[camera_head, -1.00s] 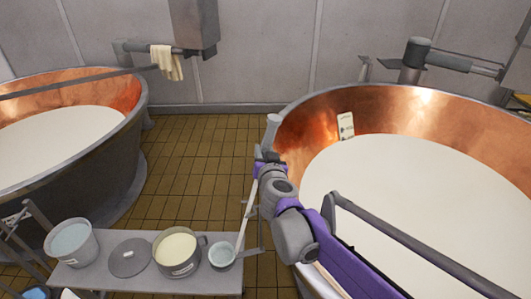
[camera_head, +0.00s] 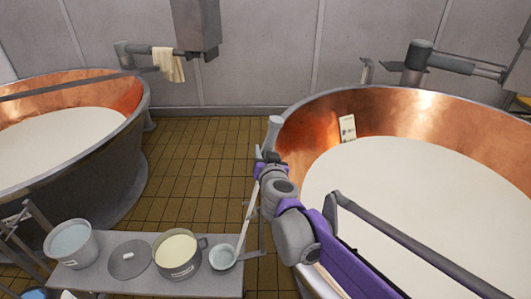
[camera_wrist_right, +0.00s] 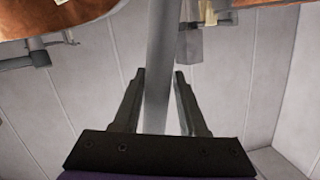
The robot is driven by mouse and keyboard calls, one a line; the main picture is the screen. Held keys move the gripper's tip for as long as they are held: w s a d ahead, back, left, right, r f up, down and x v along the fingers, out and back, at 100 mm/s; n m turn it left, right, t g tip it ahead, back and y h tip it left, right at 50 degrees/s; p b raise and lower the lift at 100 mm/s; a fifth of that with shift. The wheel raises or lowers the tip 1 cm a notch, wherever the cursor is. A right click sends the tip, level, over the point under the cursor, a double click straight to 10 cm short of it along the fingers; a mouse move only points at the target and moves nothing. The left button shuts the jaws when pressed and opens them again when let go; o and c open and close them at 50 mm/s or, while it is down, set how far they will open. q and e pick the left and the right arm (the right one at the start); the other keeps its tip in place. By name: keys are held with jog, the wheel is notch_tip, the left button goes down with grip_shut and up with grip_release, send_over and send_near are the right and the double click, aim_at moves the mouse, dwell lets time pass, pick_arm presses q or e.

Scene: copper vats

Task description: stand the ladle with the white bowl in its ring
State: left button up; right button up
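The ladle has a pale round bowl (camera_head: 222,257) at the right end of the grey bench. Its thin pale handle (camera_head: 245,222) leans up and slightly right to my right gripper (camera_head: 263,165). My left gripper is out of view.
The bench (camera_head: 205,284) also holds a pot of cream-coloured liquid (camera_head: 176,250), a round grey lid (camera_head: 129,260) and a grey bucket (camera_head: 71,243). Copper vats of white liquid stand left (camera_head: 125,95) and right (camera_head: 400,105). Tiled floor (camera_head: 200,165) lies open between them.

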jog(key=o, duration=0.3)
jog(key=shift+o, duration=0.2)
jog(key=s+d+r+n+y, duration=0.1)
jog(key=s+d+n+y, duration=0.2)
jog(key=s, duration=1.3)
jog(key=s+d+f+m+g+h, duration=0.1)
jog(key=s+d+f+g+h, duration=0.1)
jog(key=s+d+f+g, duration=0.3)
jog(key=s+d+f+g+h+p, duration=0.1)
jog(key=s+d+f+g+h, duration=0.2)
jog(key=s+d+f, duration=0.6)
jog(key=s+f+g, duration=0.2)
jog(key=s+f, duration=0.3)
jog(key=shift+s+d+f+m, duration=0.25)
jog(key=shift+s+f+m, duration=0.05)
jog(key=shift+s+m, duration=0.1)
